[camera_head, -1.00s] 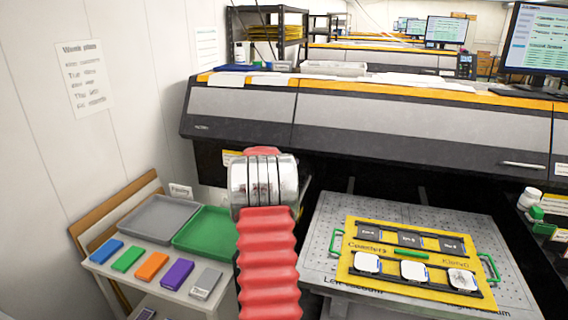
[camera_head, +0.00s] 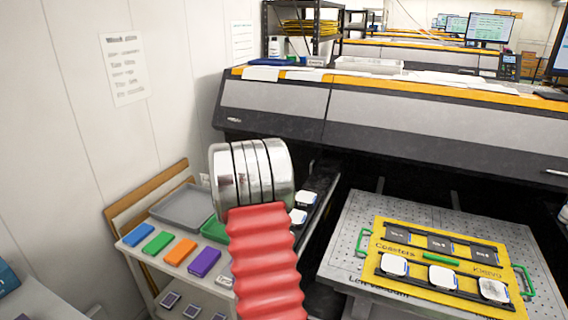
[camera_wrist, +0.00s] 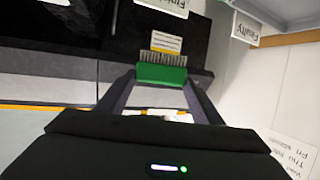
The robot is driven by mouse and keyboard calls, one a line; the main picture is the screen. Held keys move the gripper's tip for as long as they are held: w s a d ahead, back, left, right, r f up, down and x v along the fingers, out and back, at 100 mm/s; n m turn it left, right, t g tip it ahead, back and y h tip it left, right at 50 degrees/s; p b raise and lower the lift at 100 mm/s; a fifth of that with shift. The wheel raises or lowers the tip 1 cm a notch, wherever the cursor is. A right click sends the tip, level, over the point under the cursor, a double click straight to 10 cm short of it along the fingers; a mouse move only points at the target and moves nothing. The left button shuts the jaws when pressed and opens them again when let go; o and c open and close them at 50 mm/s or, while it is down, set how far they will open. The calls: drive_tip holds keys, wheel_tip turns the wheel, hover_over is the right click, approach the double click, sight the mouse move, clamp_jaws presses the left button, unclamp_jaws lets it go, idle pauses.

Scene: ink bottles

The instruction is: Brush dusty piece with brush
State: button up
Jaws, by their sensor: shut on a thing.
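My gripper (camera_wrist: 162,79) is shut on a green brush (camera_wrist: 162,73), seen in the wrist view. Its pale bristles point away from the jaws, towards a dark surface. In the head view my own arm hides the gripper and brush. A yellow coaster tray (camera_head: 379,257) lies on the perforated table at right, with dark slots in the back row and white-faced pieces in the front row. The front row's right piece (camera_head: 494,290) looks greyish and smudged. The other two, the left piece (camera_head: 394,265) and middle piece (camera_head: 442,278), look whiter. The brush is not over this tray.
A grey tray (camera_head: 187,205) and a partly hidden green tray (camera_head: 214,229) sit on a side cart with several coloured blocks. A dark strip with white pieces (camera_head: 308,197) shows behind my arm. The large printer (camera_head: 400,125) spans the back. A "Faulty" sign (camera_wrist: 246,29) hangs nearby.

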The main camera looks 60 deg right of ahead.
drive_tip(key=w+a+f+n+t+y, duration=0.1)
drive_tip(key=w+a+n+t+y, duration=0.35)
drive_tip(key=a, duration=1.05)
drive_tip(key=w+a+f+n+t, duration=0.15)
drive_tip(key=w+a, duration=0.55)
drive_tip(key=a, duration=0.8)
drive_tip(key=s+a+f+n+t+y, duration=0.1)
drive_tip(key=s+a+n+y, duration=0.1)
drive_tip(key=a, duration=1.3)
drive_tip(key=s+a+f+n+y, duration=0.2)
drive_tip(key=a+y, duration=0.4)
drive_tip(key=a, duration=1)
drive_tip(key=s+n, duration=0.1)
drive_tip(key=n, duration=0.1)
drive_tip(key=shift+a+n+t, duration=0.2)
drive_tip(key=shift+n+t, duration=0.2)
drive_tip(key=shift+f, duration=0.1)
